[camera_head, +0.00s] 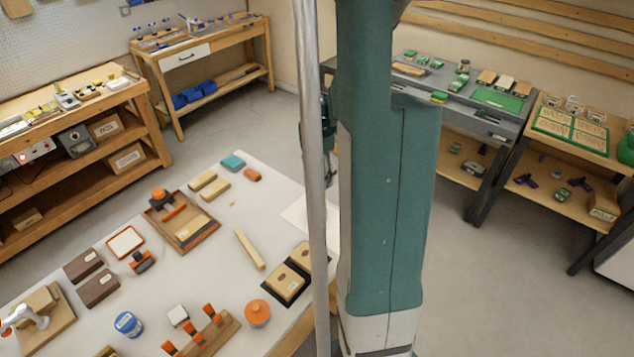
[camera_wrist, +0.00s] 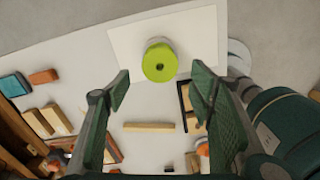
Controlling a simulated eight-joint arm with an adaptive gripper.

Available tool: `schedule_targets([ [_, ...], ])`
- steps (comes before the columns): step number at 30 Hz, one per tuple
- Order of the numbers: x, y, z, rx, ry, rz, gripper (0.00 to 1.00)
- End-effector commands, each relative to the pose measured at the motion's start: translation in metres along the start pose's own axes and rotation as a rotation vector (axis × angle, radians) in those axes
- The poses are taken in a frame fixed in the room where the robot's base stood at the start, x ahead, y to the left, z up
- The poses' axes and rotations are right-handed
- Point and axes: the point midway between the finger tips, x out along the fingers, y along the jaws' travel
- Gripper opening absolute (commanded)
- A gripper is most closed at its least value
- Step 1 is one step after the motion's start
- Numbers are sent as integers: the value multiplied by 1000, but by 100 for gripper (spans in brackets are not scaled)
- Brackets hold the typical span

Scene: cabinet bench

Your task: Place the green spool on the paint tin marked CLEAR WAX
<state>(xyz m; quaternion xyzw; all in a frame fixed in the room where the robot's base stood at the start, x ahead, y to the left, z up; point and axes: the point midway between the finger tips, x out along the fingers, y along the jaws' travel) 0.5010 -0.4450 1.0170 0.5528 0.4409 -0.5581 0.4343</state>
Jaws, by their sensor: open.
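The green spool (camera_wrist: 159,63) stands on a white sheet of paper (camera_wrist: 195,35) in the wrist view, and I see its round top with a dark centre hole. My gripper (camera_wrist: 162,80) is open and empty, with one finger on each side of the spool's line and the spool beyond the fingertips, apart from them. In the head view the spool is hidden behind my own body. A blue tin (camera_head: 129,324) with a pale label and an orange-lidded round container (camera_head: 257,312) stand at the near side of the table. I cannot read CLEAR WAX on either.
The white table (camera_head: 220,230) also holds a wooden tray (camera_head: 185,240), a long wooden bar (camera_head: 249,249), dark blocks (camera_head: 98,287), a rack with orange-handled tools (camera_head: 205,335) and a black-framed wooden piece (camera_head: 285,280). The paper around the spool is clear.

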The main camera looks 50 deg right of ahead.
Motion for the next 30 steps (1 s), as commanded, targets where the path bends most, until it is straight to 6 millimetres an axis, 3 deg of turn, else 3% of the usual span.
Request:
schedule_targets([
  [7,-11,0,0,0,0,0,54],
  [30,-12,0,0,0,0,0,54],
])
